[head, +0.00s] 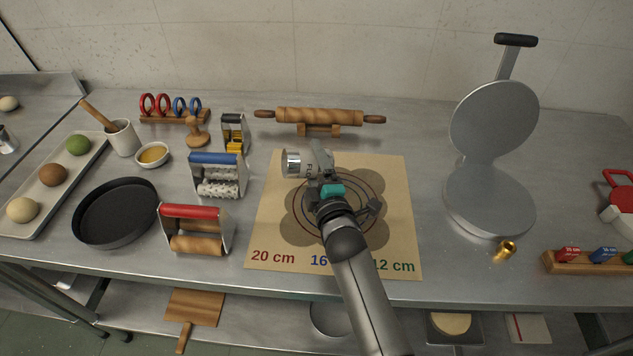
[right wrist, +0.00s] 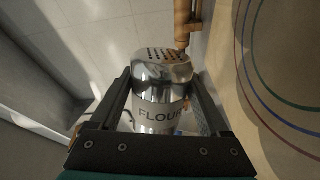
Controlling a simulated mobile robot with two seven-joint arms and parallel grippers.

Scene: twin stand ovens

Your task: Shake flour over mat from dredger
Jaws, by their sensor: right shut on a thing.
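In the right wrist view the dredger (right wrist: 162,88) sits between the two dark fingers (right wrist: 165,105). The mat (head: 270,235) is tan with coloured rings and darker round patches, marked 20 cm, 16 and 12 cm. My arm hides part of its middle. My left gripper is not in view.
A rolling pin (head: 320,116) rests on a stand behind the mat. Red-handled (head: 196,212) and blue-handled (head: 216,158) roller tools stand left of it. A round press (head: 490,212) with raised lid and a small brass piece (head: 505,250) are at right.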

